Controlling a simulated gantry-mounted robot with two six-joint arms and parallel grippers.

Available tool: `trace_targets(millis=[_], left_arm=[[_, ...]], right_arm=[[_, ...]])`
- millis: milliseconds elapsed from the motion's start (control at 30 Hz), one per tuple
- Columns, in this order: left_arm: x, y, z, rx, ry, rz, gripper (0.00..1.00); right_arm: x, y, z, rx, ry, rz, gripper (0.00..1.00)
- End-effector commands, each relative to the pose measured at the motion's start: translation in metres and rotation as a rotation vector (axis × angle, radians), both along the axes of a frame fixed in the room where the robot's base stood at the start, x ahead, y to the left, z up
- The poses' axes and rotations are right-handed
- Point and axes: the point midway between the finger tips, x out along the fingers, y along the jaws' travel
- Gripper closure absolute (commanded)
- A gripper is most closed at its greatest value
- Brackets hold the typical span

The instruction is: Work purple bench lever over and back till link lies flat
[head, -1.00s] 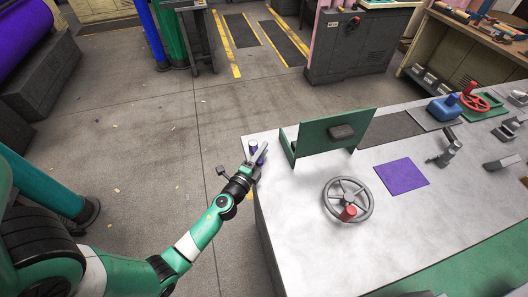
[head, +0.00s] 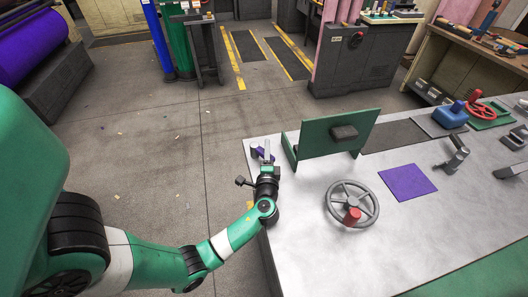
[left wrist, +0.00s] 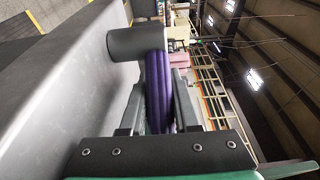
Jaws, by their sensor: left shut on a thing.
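A grey cylinder (left wrist: 137,42) sits across the lever's far end in that view. I cannot make out the link or whether it lies flat. My right gripper is not in view.
A green upright panel (head: 338,135) with a grey block stands right beside the lever. A grey handwheel (head: 352,203) with a red knob and a purple square (head: 406,182) lie further right. Open floor (head: 170,150) is on the left.

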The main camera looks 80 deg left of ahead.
Motion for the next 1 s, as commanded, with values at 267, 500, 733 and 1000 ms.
trace_targets(millis=[267, 500, 733, 1000], left_arm=[[0.0024, -0.0010, 0.0008, 0.001, -0.001, 0.008, 1.00], [0.0025, -0.0009, 0.0007, 0.001, -0.001, 0.007, 0.54], [0.0025, -0.0010, 0.0004, 0.000, 0.000, 0.007, 0.40], [-0.0032, -0.0021, 0.0018, -0.001, 0.001, 0.014, 0.40]], right_arm=[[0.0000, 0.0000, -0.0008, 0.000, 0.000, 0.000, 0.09], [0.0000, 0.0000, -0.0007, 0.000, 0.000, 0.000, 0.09], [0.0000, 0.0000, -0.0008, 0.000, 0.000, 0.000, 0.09], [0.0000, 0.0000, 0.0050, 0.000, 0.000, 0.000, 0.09]])
